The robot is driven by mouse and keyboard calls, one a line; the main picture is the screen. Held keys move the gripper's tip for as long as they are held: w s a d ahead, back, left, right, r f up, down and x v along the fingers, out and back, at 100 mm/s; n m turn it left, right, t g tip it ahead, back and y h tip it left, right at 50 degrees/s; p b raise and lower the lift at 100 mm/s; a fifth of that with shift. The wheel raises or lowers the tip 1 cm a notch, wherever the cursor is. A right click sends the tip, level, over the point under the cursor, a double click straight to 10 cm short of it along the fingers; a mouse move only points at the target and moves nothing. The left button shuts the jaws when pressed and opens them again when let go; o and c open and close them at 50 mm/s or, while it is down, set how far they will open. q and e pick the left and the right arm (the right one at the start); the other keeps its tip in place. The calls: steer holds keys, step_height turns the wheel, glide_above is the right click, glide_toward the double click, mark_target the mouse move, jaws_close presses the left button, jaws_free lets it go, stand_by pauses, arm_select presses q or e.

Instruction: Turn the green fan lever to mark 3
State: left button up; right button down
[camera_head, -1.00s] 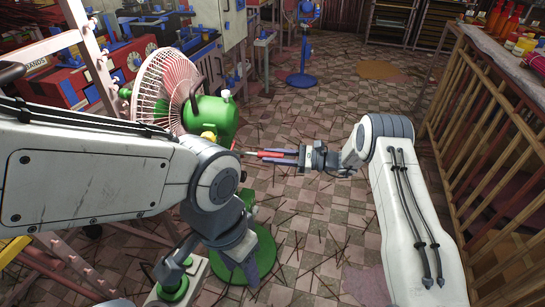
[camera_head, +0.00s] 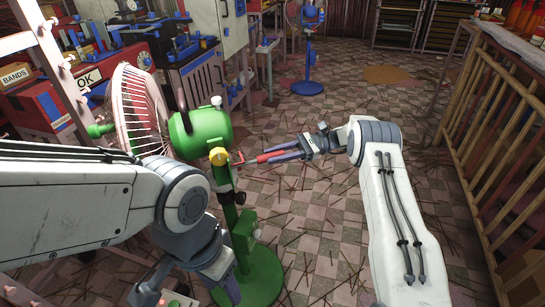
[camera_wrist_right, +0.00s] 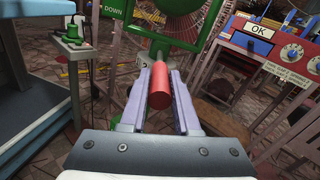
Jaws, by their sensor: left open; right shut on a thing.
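My right gripper (camera_head: 283,153) is shut on this handle. The right wrist view shows the red handle (camera_wrist_right: 160,90) between the purple fingers, pointing toward a green frame (camera_wrist_right: 157,45). I cannot read any lever marks. My left gripper (camera_head: 185,291) is open and empty, low beside the fan post.
A green button box (camera_wrist_right: 75,35) shows in the right wrist view. A blue fan (camera_head: 308,45) stands at the back. A workbench with machines and an OK sign (camera_head: 88,80) is at left. A wooden railing (camera_head: 495,160) runs along the right. Checkered floor between is open but littered with sticks.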

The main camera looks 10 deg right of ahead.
arm_select(q)
steer(key=shift+f, duration=0.1)
arm_select(e)
steer(key=shift+w+a+f, duration=0.1)
steer(key=shift+a+f, duration=0.1)
steer(key=shift+a, duration=0.35)
steer(key=c, duration=0.7)
jaws_free()
steer(key=shift+a, duration=0.15)
steer(key=shift+o, duration=0.2)
steer(key=shift+d+r, duration=0.15)
steer(key=shift+d, duration=0.15)
steer(key=r, duration=0.1)
steer(key=r+p, duration=0.1)
steer(key=r, duration=0.1)
steer(key=d+r+p, duration=0.1)
steer(key=r, duration=0.1)
steer(key=shift+s, duration=0.35)
arm_select(q)
step_height(320, 180, up, 10)
steer(key=p, duration=0.8)
steer(key=shift+r, duration=0.2)
arm_select(e)
steer(key=s+d+r, duration=0.5)
steer(key=s+d, duration=0.1)
steer(key=d, duration=0.2)
steer(key=shift+s+r, duration=0.3)
steer(key=shift+r, duration=0.1)
